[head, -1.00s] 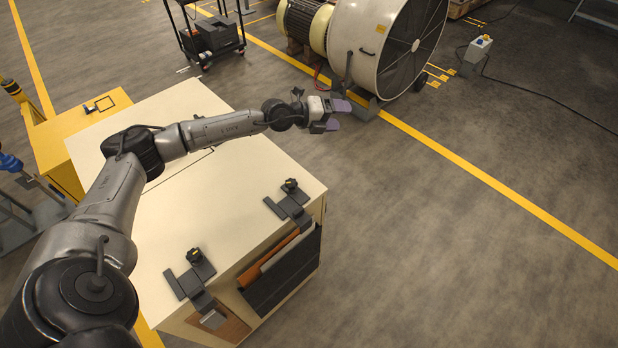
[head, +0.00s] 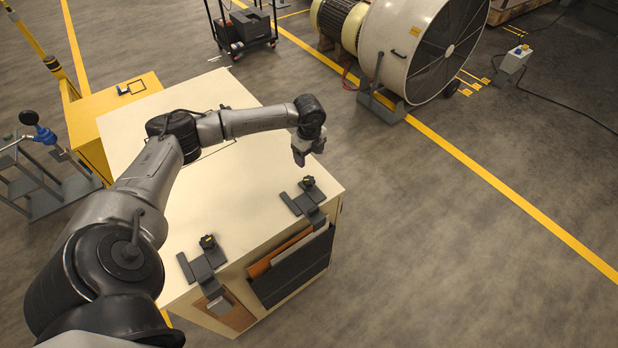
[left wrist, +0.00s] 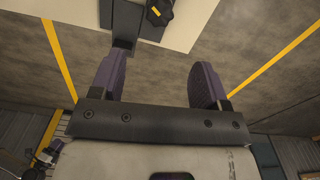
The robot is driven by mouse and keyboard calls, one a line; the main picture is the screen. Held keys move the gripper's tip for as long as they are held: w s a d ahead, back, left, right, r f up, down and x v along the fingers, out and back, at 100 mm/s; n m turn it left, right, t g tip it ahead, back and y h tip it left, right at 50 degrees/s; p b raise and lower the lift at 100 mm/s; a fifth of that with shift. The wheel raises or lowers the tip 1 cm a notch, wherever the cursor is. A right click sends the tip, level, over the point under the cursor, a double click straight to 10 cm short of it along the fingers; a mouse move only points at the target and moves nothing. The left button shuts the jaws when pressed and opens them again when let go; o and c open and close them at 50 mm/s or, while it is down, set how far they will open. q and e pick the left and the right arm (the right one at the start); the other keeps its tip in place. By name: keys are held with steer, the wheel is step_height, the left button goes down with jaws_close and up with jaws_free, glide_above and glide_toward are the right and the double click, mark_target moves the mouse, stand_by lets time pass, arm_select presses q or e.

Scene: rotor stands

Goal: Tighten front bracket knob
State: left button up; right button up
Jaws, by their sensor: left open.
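Two dark brackets sit on the edge of the cream cabinet top (head: 235,160), each with a black knob marked yellow. The near bracket (head: 203,270) has its knob (head: 207,242) upright. The far bracket (head: 302,205) has its knob (head: 308,182) close to my left gripper (head: 300,158), which points down just behind and above it. In the left wrist view, a knob (left wrist: 158,13) and part of its bracket (left wrist: 127,22) show at the top, beyond the fingertips. My left gripper's purple fingers (left wrist: 157,75) are apart with nothing between them. My right gripper is out of view.
Panels (head: 290,268) hang on the cabinet's side below the brackets. A yellow cabinet (head: 110,110) adjoins at the back left. A large drum fan (head: 405,50) and a cart (head: 240,30) stand farther back.

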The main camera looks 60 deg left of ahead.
mark_target(309, 179)
arm_select(q)
step_height(309, 179, down, 12)
steer(key=shift+f+p, duration=0.2)
steer(key=shift+p, duration=0.3)
steer(key=shift+c, duration=0.3)
steer(key=c, duration=0.9)
steer(key=shift+o, duration=0.2)
